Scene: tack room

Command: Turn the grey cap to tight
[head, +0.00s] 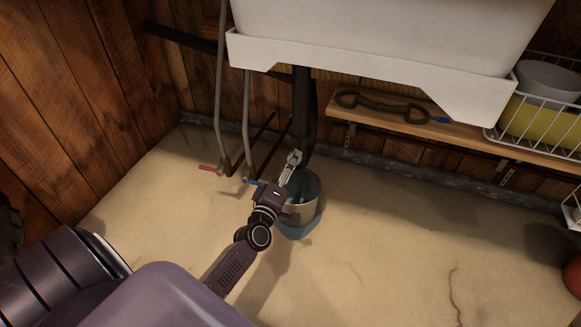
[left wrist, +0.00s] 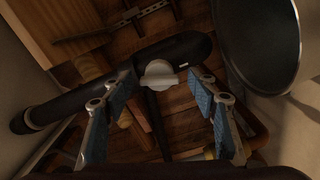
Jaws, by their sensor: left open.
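The grey cap (left wrist: 158,75) sits on a black pipe (left wrist: 175,51) in the left wrist view. A raised bar runs across the cap, lying roughly level in that picture. A small pale mark shows on the pipe just right of the cap; I cannot read it. My left gripper (left wrist: 162,88) is open, its blue-padded fingers on either side of the cap, with visible gaps to it. In the head view my left gripper (head: 291,160) is at the lower end of the black drain pipe (head: 303,100), and the cap cannot be made out there.
A bucket (head: 311,187) stands on the floor below the gripper. The white sink (head: 370,55) hangs above. Grey supply pipes (head: 219,90) with a red-handled valve (head: 209,169) are at left. A wooden shelf (head: 460,133) is at right. The floor at front right is mostly clear.

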